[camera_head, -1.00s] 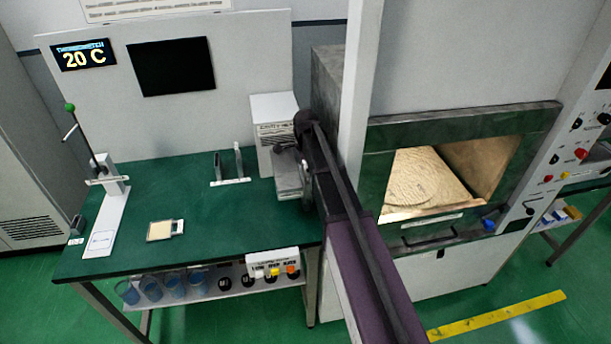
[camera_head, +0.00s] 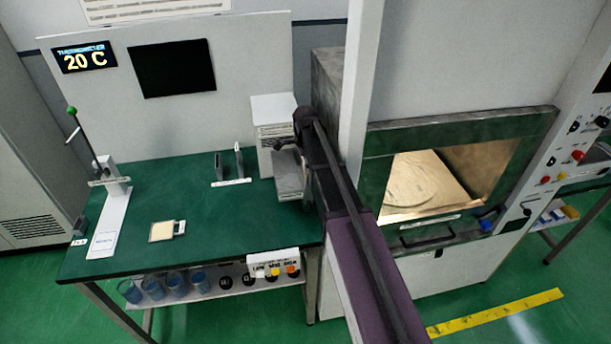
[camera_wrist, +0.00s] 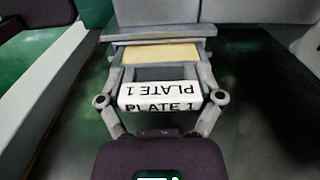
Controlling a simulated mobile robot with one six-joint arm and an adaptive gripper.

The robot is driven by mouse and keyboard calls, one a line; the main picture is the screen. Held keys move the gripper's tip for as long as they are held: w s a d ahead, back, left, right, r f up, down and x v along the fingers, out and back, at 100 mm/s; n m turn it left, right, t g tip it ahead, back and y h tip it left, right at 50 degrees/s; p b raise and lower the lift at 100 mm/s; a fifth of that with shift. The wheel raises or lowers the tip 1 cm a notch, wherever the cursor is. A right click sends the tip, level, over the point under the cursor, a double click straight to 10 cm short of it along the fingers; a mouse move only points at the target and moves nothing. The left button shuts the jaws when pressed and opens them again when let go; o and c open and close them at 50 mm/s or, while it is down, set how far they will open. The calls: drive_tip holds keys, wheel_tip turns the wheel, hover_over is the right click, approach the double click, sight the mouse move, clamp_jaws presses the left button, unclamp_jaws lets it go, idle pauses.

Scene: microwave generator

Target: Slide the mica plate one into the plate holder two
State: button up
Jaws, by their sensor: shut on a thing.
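Mica plate one is a flat, pale yellow plate (camera_wrist: 160,54) in a grey frame, with a white grip (camera_wrist: 160,95) marked PLATE 1 in the wrist view. My gripper (camera_wrist: 160,98) is shut on this grip, one finger at each side. The plate's far edge meets a grey bar (camera_wrist: 158,38); whether it is inside a slot there cannot be told. In the head view my gripper (camera_head: 284,146) is small and dark in front of a white box (camera_head: 274,122) at the table's back right. No label naming plate holder two is readable.
A framed yellow plate (camera_head: 163,231) lies on the green table (camera_head: 200,205). A stand with two uprights (camera_head: 230,168) is left of the white box. A lever device (camera_head: 112,210) stands at far left. The open oven chamber (camera_head: 430,180) is right of my arm.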

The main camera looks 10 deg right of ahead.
drive_tip(key=shift+w+r+p, duration=0.15)
drive_tip(key=shift+r+p, duration=0.45)
drive_tip(key=shift+r, duration=0.1)
drive_tip(key=shift+r+p, duration=0.35)
drive_tip(key=shift+r+p, duration=0.65)
drive_tip(key=shift+r, duration=0.1)
